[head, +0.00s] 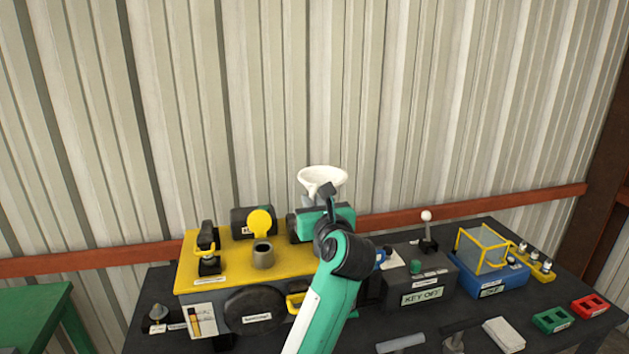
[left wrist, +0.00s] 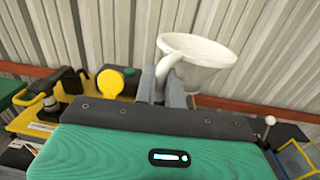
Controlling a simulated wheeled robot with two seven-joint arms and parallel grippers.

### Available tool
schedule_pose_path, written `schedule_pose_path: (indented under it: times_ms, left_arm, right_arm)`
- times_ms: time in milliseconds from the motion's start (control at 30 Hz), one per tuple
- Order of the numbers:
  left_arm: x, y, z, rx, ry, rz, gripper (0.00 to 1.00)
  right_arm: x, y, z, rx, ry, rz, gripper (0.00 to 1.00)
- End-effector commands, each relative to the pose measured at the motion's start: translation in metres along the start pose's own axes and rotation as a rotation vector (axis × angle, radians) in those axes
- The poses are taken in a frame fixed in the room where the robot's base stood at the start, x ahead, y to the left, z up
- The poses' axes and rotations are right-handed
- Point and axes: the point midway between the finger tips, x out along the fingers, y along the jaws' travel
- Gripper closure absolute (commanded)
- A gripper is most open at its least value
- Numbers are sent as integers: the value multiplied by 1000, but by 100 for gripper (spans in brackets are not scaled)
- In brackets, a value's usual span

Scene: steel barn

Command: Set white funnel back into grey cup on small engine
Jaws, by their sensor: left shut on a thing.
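The white funnel (head: 322,179) is held up above the back of the small engine (head: 215,278), a yellow-topped unit on the dark bench. My left gripper (head: 327,196) is shut on the funnel. In the left wrist view, the funnel (left wrist: 208,52) has its wide mouth up, and its curved handle is at the fingers (left wrist: 168,88). A short grey cup (head: 263,255) with an open top stands on the yellow top, left of and lower than the funnel. A yellow round flap (head: 260,223) stands up behind it. My right gripper is out of view.
A yellow-and-black part (head: 208,250) stands left of the cup. Right are a grey key box (head: 425,290) with a lever (head: 427,230), and a blue box with a yellow-framed cage (head: 482,250). My left arm hides part of the bench. Corrugated wall stands behind.

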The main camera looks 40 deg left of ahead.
Motion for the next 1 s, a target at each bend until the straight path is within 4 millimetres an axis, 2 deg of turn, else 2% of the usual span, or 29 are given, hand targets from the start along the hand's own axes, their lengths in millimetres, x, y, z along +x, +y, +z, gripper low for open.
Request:
schedule_pose_path:
  times_ms: [367, 767, 1000]
  left_arm:
    - [0, 0, -17, 0, 0, -3, 100]
    - [0, 0, -53, 1, 0, -4, 100]
    - [0, 0, -49, 0, 0, -4, 100]
  right_arm:
    - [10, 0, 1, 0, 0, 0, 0]
    - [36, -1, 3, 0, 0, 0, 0]
    - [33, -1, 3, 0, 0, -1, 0]
